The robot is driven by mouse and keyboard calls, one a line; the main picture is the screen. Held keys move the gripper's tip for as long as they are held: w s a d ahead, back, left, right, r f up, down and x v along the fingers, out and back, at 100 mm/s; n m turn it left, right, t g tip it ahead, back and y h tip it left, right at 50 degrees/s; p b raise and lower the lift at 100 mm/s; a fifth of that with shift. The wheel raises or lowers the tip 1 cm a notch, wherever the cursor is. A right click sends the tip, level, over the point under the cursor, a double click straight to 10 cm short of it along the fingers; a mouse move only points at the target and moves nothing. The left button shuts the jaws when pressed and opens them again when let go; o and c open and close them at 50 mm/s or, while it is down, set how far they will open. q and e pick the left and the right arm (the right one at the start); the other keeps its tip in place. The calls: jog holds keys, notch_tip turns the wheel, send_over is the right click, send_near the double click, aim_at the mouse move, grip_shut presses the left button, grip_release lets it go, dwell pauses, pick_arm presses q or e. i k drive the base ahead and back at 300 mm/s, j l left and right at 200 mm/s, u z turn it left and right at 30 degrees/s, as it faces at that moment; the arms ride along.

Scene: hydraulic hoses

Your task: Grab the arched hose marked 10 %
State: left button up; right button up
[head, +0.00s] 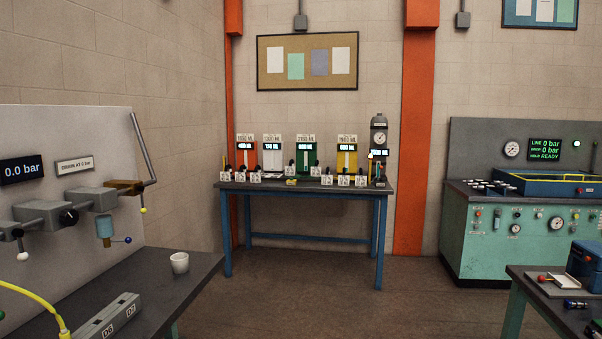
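No hose with a readable 10 % mark is in the head view. A thin yellow hose (38,302) curves down at the lower left, over the near left bench; its ends are cut off or hidden, and I see no mark on it. Neither of my grippers is in view.
The left bench (195,277) holds a white cup (179,263) and a grey block (108,317) labelled D6 and D7. A blue-legged table (300,188) with coloured units stands at the back wall. A green test bench (520,240) is at right. The floor (310,290) between is clear.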

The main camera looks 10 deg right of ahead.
aim_at(290, 171)
jog(key=i+l+z, duration=0.1)
jog(key=i+z, duration=0.5)
jog(key=i, duration=1.2)
jog(key=i+l+u, duration=0.1)
jog(key=i, duration=1)
jog(key=i+j+u, duration=0.1)
jog(key=i+u, duration=0.15)
jog(key=i, duration=0.25)
jog(key=i+u, duration=0.25)
jog(key=i, duration=0.25)
jog(key=i+l+u, duration=0.2)
jog(key=i, duration=0.3)
jog(key=i+l+u, duration=0.25)
jog(key=i, duration=0.25)
jog(key=i+j+u, duration=0.25)
jog(key=u, duration=0.2)
jog(key=i+j+u, duration=0.1)
jog(key=i+u, duration=0.75)
jog(key=i+l+u, duration=0.2)
jog(key=i+u, duration=0.25)
jog(key=i+z, duration=0.1)
jog(key=z, duration=0.35)
jog(key=i+z, duration=0.1)
jog(key=z, duration=0.3)
jog(key=i+j+z, duration=0.1)
jog(key=z, duration=0.35)
jog(key=j+z, duration=0.15)
jog(key=z, duration=0.25)
jog(key=i+j, duration=0.05)
